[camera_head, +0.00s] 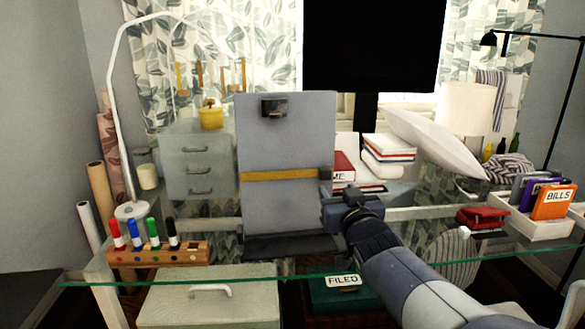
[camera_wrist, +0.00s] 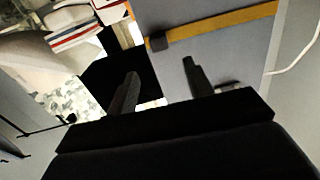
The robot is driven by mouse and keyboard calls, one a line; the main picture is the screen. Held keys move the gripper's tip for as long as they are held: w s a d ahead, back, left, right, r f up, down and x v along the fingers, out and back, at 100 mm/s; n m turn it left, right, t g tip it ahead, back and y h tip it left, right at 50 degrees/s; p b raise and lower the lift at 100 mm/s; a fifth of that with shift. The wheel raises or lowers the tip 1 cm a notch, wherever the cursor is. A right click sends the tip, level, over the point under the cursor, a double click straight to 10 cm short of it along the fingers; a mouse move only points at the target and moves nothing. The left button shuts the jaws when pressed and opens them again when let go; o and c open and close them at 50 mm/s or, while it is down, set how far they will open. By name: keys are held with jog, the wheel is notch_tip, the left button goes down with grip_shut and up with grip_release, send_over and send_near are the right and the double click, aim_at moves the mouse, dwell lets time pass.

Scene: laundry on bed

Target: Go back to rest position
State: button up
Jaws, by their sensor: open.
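My gripper (camera_head: 340,198) is at the end of my arm, which reaches in from the lower right in the head view. It stands by the lower right edge of a grey upright panel (camera_head: 285,140) with a yellow band and a dark clip at its top. In the wrist view the two dark fingers of my gripper (camera_wrist: 160,92) are spread apart with nothing between them. The grey panel (camera_wrist: 200,55) and its yellow band lie just beyond the fingertips. I cannot tell whether the gripper touches the panel.
A glass desk (camera_head: 215,277) carries a marker rack (camera_head: 160,255) and a white lamp (camera_head: 132,211) at the left. Books (camera_head: 388,150), a white pillow (camera_head: 430,140), a red stapler-like object (camera_head: 482,217) and a white tray (camera_head: 535,230) with coloured folders stand at the right.

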aim_at(326, 176)
jog(key=w, duration=0.9)
jog(key=shift+w+a+f, duration=0.1)
jog(key=shift+w+a, duration=0.1)
jog(key=shift+a, duration=0.15)
jog(key=shift+f+b, duration=0.2)
jog(key=shift+b, duration=0.25)
